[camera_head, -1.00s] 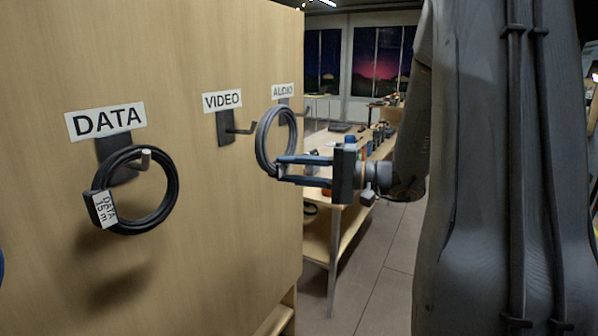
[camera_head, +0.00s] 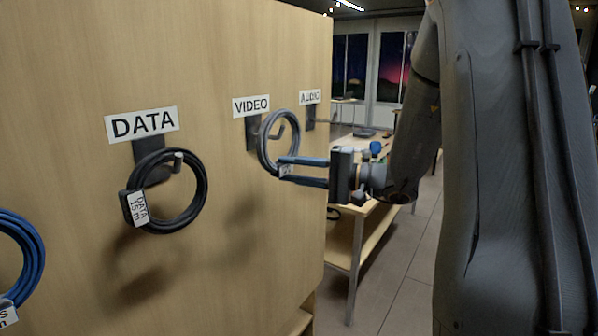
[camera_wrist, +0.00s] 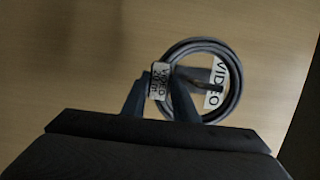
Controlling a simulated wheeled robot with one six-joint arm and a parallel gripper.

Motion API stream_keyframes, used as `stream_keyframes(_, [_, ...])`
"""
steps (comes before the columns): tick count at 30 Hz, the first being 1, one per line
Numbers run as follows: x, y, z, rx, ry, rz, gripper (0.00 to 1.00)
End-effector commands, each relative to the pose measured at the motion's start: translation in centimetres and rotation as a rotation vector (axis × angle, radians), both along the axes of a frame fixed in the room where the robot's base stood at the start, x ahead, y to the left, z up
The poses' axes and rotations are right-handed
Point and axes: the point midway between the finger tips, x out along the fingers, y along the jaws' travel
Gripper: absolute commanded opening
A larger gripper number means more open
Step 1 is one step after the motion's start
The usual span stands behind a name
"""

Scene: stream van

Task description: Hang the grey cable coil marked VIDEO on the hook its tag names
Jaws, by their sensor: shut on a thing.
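The grey cable coil (camera_head: 262,148) is held upright in front of the panel at the VIDEO hook (camera_head: 253,134). My gripper (camera_head: 285,170) is shut on the lower part of the coil, at its white tag. In the wrist view the tag (camera_wrist: 161,81) reads VIDEO and a length, between my fingers. That view shows the coil (camera_wrist: 237,98) with the dark hook (camera_wrist: 203,82) and part of the VIDEO label (camera_wrist: 230,72) seen through its ring. The hook's end shows inside the ring in the head view too. I cannot tell whether the hook passes through the ring.
Left of it, a black coil (camera_head: 198,198) tagged DATA hangs on the DATA hook (camera_head: 152,160). A blue coil (camera_head: 35,245) is at the far left edge. The AUDIO hook (camera_head: 311,117) is empty to the right. A workbench (camera_head: 372,222) stands beyond the panel's right edge.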

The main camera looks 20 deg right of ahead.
Motion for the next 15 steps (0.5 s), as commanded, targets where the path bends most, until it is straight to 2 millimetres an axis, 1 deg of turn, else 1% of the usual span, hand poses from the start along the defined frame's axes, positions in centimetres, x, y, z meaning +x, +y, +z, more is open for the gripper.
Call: stream_keyframes(15, [3.0, 2.2, 0.1, 0.0, -0.001, 0.002, 0.0])
